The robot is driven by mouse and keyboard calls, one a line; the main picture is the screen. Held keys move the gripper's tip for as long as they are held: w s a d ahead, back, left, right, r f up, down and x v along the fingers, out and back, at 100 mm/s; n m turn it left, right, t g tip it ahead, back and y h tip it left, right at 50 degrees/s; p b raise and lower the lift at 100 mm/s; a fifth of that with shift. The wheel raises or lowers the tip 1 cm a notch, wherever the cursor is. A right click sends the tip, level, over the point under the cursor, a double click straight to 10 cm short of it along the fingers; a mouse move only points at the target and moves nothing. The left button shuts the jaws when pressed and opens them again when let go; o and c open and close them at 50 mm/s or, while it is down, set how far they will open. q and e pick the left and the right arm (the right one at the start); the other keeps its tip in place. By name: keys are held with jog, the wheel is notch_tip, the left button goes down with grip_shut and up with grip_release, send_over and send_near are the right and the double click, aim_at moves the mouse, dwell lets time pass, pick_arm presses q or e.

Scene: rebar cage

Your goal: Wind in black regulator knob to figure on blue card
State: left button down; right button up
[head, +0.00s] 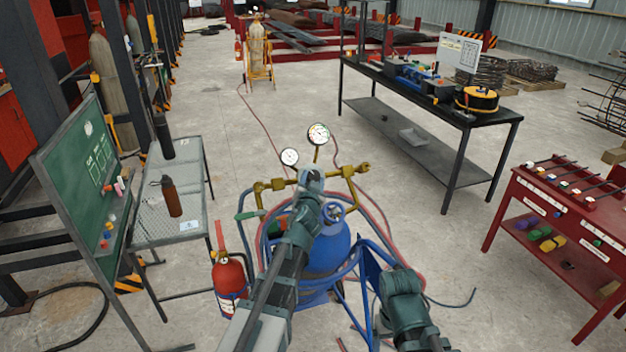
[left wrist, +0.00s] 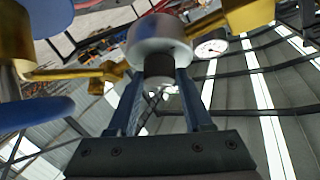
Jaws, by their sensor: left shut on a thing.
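The brass regulator (head: 348,171) sits on top of the blue gas cylinder (head: 328,250), with a larger dial gauge (head: 318,134) and a smaller gauge (head: 289,157). My left gripper (head: 311,178) reaches the regulator from the front and hides part of it. In the left wrist view, its fingers (left wrist: 161,98) are shut on the black knob (left wrist: 160,66), below a silver round body (left wrist: 160,36). A gauge face (left wrist: 211,47) shows there at a slant; its reading is too small to tell. I cannot make out a blue card. My right gripper is out of view.
A red extinguisher (head: 229,277) stands left of the cylinder. Hoses lie around the cylinder. A black workbench (head: 400,130) and red rack (head: 545,240) stand right.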

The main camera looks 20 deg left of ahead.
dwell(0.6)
pick_arm(q)
jog(key=shift+c, duration=1.6)
grip_release()
jog(key=shift+s, duration=0.1)
